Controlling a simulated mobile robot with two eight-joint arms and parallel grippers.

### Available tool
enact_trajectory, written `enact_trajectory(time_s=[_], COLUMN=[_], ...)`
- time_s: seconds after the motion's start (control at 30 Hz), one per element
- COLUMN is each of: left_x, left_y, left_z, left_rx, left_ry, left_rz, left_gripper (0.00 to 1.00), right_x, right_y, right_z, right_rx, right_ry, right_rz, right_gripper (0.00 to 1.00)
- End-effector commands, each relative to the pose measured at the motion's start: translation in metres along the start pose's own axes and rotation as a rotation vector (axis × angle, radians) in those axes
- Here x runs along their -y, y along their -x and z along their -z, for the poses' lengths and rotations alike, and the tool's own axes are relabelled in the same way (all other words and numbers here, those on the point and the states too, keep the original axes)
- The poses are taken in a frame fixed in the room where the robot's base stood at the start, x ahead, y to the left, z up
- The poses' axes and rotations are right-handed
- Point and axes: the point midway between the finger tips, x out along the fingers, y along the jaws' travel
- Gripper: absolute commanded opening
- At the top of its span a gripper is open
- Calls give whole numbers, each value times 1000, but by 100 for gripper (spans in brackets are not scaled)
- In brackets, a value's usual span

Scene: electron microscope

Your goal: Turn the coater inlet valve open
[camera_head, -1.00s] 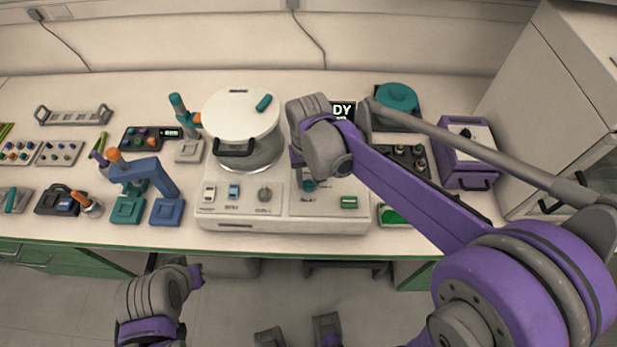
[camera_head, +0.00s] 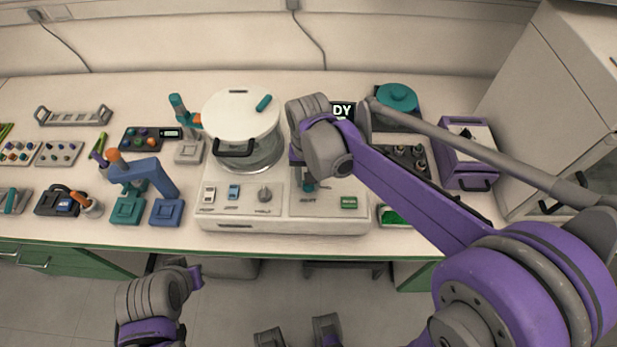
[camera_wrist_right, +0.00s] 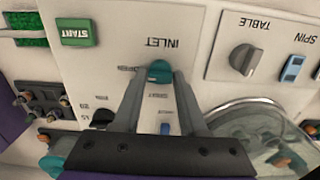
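The coater (camera_head: 240,226) is a white machine in the middle of the bench, with a round lidded chamber on its left. Its inlet valve is a teal knob (camera_wrist_right: 160,70) under the INLET label in the right wrist view. In the head view the knob (camera_head: 308,187) shows below my right wrist. My right gripper (camera_wrist_right: 161,78) has one finger on each side of the knob, with the tips close to it. I cannot tell whether they press on it. My left arm is low in front of the bench; its gripper body (camera_head: 195,274) shows, but no fingers.
Beside the valve are a green START button (camera_wrist_right: 77,32) and a grey TABLE knob (camera_wrist_right: 244,58). The glass chamber (camera_wrist_right: 262,130) stands close to the right gripper. A purple box (camera_head: 466,155) and a teal-lidded device (camera_head: 397,96) stand on the right.

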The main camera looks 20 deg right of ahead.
Motion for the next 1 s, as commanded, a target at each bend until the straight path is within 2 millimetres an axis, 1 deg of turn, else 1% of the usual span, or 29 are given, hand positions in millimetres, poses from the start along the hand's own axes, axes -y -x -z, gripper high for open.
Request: enact_trajectory(time_s=[0.03, 0.1, 0.13, 0.37, 0.47, 0.57, 0.67, 0.8, 0.9, 1.0], left_x=[0, 0, 0, 0, 0, 0, 0, 0, 0, 0], left_y=[0, 0, 0, 0, 0, 1, 3, 6, 7, 8], left_z=[0, 0, 0, 0, 0, 1, 3, 5, 6, 6], left_rx=[0, 0, 0, 0, 0, -1, -2, -3, -4, -5], left_ry=[0, 0, 0, 0, 0, 0, 0, 0, 0, 0], left_rz=[0, 0, 0, 0, 0, 0, 0, 0, 0, 0], left_gripper=[0, 0, 0, 0, 0, 0, 0, 0, 0, 0], right_x=[0, 0, 0, 0, 0, 0, 0, 0, 0, 0], right_y=[0, 0, 0, 0, 3, 14, 33, 62, 81, 95], right_z=[0, 0, 0, 0, 0, 0, 0, 0, 0, 0], right_rx=[0, 0, 0, 0, 0, 0, 0, 0, 0, 0], right_ry=[0, 0, 0, 1, 1, 1, 1, 1, 1, 1], right_rz=[0, 0, 0, 0, 0, 0, 0, 0, 0, 0], right_gripper=[52, 65, 68, 68, 68, 68, 68, 68, 68, 68])
